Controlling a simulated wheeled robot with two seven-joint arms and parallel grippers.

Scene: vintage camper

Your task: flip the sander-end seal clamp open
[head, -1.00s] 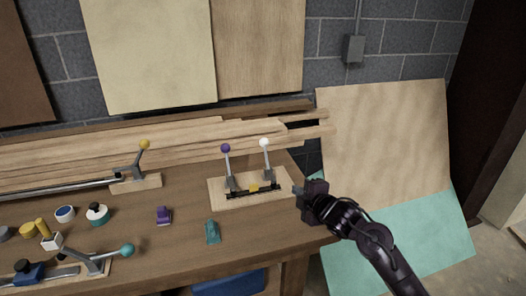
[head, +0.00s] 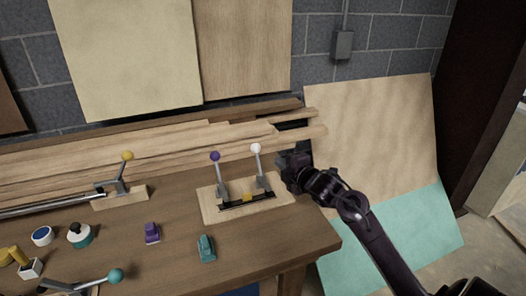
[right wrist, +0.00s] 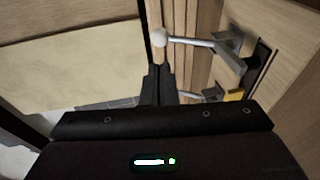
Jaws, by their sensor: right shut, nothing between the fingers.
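A light wooden board (head: 212,207) on the bench carries two upright toggle clamps. One lever has a purple knob (head: 215,156), the other, at the right, a white knob (head: 256,148). A black seal strip (head: 232,206) with a yellow piece (head: 247,197) lies between their bases. Which clamp is the sander-end one I cannot tell. My right gripper (head: 283,164) is shut and empty, just right of the white-knobbed lever. In the right wrist view the white knob (right wrist: 160,38) lies just beyond the shut fingertips (right wrist: 160,70); contact is not clear. My left gripper is out of view.
A yellow-knobbed clamp (head: 127,156) and a teal-knobbed clamp (head: 115,275) are at the left. Long timber strips (head: 150,150) lie behind. Sheets lean at the right.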

